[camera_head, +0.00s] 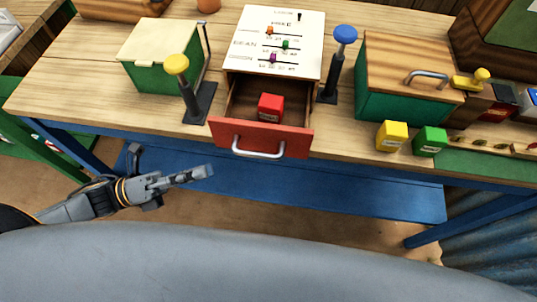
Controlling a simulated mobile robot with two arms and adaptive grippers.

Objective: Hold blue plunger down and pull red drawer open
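The red drawer (222,133) under the white panel is pulled out toward me, and a red block (271,107) lies inside it. Its silver handle (258,149) is on the front, with nothing touching it. The blue plunger (345,36) stands on a dark post right of the drawer, and no gripper is on it. My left gripper (208,172) is in front of the table, left of and below the drawer handle, apart from it. It holds nothing that I can see; its finger gap is not clear. My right gripper is out of view.
A yellow-topped plunger (176,66) stands left of the drawer, near a green box (158,52). Right are a wood-topped green box (400,80) with a handle, a yellow block (392,136) and a green block (430,141). A blue lower shelf (330,195) runs beneath the tabletop.

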